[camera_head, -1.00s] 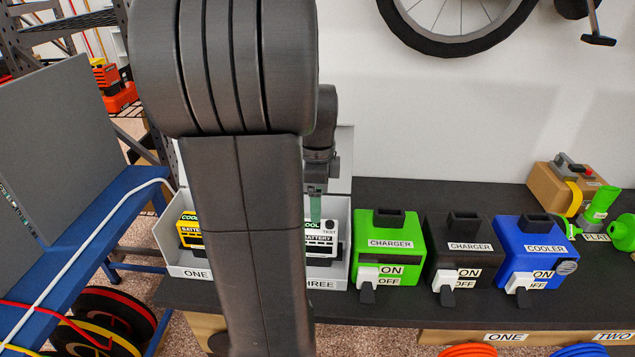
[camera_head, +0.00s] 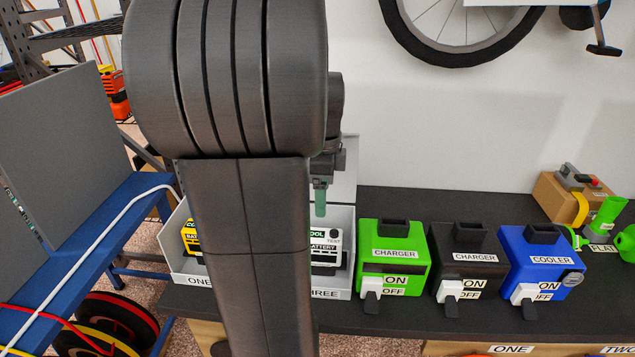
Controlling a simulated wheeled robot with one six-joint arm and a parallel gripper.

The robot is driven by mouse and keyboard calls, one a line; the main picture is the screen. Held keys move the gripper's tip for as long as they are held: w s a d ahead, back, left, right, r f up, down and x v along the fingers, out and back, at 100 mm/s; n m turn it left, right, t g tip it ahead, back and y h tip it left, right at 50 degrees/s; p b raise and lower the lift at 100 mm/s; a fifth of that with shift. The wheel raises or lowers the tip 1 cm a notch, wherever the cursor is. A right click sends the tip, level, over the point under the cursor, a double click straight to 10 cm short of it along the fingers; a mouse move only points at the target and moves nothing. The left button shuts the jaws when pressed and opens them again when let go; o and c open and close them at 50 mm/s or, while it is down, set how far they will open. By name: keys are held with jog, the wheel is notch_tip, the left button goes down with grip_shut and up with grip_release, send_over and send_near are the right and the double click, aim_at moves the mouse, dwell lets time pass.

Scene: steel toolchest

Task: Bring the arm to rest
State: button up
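My arm (camera_head: 235,160) rises large and dark grey through the left middle of the view and covers part of the bench. Only a small part of my gripper (camera_head: 320,200) shows, a green finger pointing down beside the arm, above the white battery (camera_head: 326,250). The finger looks clear of the battery. The rest of the gripper is hidden behind my arm, so I cannot tell whether it is open or shut.
A white box (camera_head: 342,292) labelled ONE and THREE holds the white battery and a yellow battery (camera_head: 192,240). A blue cart (camera_head: 100,225) stands left.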

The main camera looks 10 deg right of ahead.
notch_tip(320, 180, down, 14)
jog(key=shift+r, duration=0.35)
jog(key=shift+f+b, duration=0.1)
jog(key=shift+b, duration=0.2)
dwell(0.3)
